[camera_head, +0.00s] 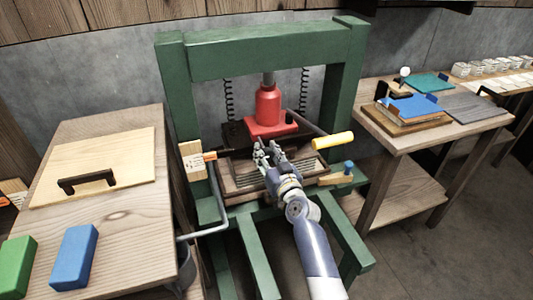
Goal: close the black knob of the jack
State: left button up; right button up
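The red jack (268,106) hangs upright in the middle of the green press frame (262,56), in the head view. A dark lever with a yellow grip (333,140) sticks out to its right. My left gripper is not in view.
A wooden mould (243,187) lies under my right gripper. A tool with an orange handle (210,156) is at the frame's left post. A left table (138,212) holds a board, a blue block (73,257) and a green block. A right table (403,141) holds trays.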

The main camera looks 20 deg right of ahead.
jog(key=shift+m, duration=0.5)
jog(key=shift+c, duration=0.2)
jog(key=m, duration=0.3)
jog(key=shift+m, duration=0.4)
jog(key=m, duration=0.4)
jog(key=shift+m, duration=0.4)
jog(key=m, duration=0.4)
jog(key=shift+m+t+h, duration=0.3)
jog(key=shift+m, duration=2.1)
jog(key=o, duration=1.1)
jog(key=shift+o, duration=0.2)
jog(key=shift+s, duration=0.1)
